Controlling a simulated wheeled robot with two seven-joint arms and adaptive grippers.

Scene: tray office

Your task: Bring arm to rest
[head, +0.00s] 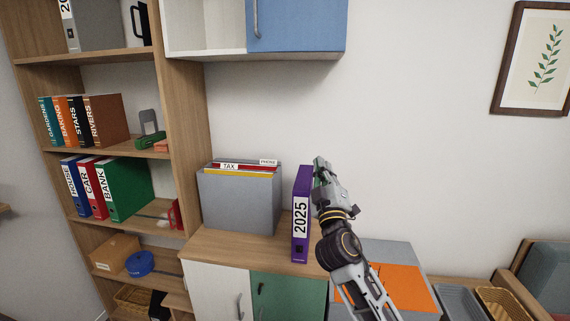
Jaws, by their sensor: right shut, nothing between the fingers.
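My right arm comes in from the lower right, and my right gripper (321,172) is up beside the purple binder marked 2025 (301,215). The gripper is shut and empty. It is close to the binder's upper right side; I cannot tell whether they touch. The binder stands upright on the wooden cabinet top (240,248). My left gripper is not in view.
A grey file box (240,205) with tabbed folders stands left of the binder. A bookshelf (186,120) with binders is at the left. A wall cabinet with a blue door (297,25) hangs above. Trays (460,302) lie at lower right. The wall ahead is clear.

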